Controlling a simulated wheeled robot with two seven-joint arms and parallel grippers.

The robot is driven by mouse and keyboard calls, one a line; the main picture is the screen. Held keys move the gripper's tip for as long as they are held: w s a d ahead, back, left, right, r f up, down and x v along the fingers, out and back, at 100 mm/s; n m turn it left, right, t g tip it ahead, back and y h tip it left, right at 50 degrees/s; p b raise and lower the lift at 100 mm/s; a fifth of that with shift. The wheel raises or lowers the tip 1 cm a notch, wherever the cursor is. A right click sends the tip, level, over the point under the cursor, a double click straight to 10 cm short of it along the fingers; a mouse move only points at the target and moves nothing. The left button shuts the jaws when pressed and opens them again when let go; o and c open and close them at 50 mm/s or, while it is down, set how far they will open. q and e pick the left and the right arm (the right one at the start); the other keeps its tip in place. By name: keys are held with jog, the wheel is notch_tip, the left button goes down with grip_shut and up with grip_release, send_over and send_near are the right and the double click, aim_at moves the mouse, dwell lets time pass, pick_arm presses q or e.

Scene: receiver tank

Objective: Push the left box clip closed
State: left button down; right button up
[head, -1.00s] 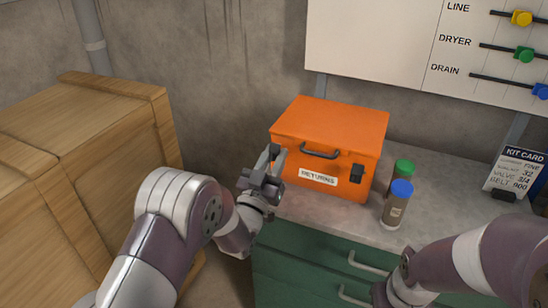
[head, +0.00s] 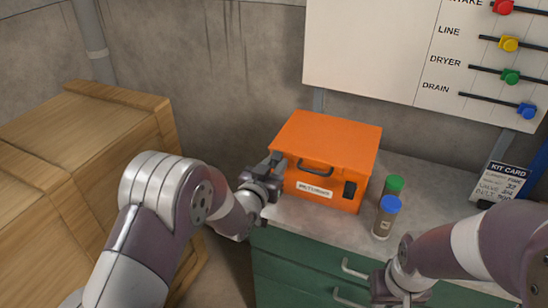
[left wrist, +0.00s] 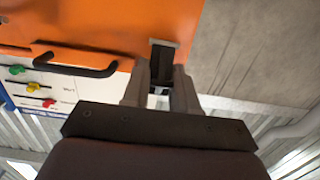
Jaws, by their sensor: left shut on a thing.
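The orange box (head: 328,142) stands on the counter with its lid down. Its front has a dark handle (head: 316,168), a white label and a black right clip (head: 349,191). My left gripper (head: 275,163) is at the front left of the box and hides the left clip in the head view. In the left wrist view the black left clip (left wrist: 161,63) lies between the fingers of my left gripper (left wrist: 161,85), which is shut on it. Whether the clip is fully flat is unclear. My right gripper (head: 386,286) is low in the head view, its fingers not clear.
A kit card (head: 500,181) stands further right. A wooden crate (head: 75,160) fills the left. A panel with coloured sliders (head: 400,50) hangs behind.

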pick_arm(q)
jog(key=shift+w+d+r+g+p, duration=0.1)
jog(key=shift+w+r+g+p, duration=0.15)
jog(key=shift+g+p, duration=0.65)
pick_arm(e)
jog(key=shift+r, duration=1.4)
pick_arm(q)
jog(key=c, duration=0.9)
grip_release()
jog(key=shift+s, duration=0.1)
jog(key=b+v, duration=0.2)
jog(key=v, duration=1)
jog(key=shift+s+d, duration=0.1)
jog(key=shift+s, duration=0.25)
pick_arm(e)
notch_tip(320, 180, down, 2)
jog(key=shift+f, duration=0.1)
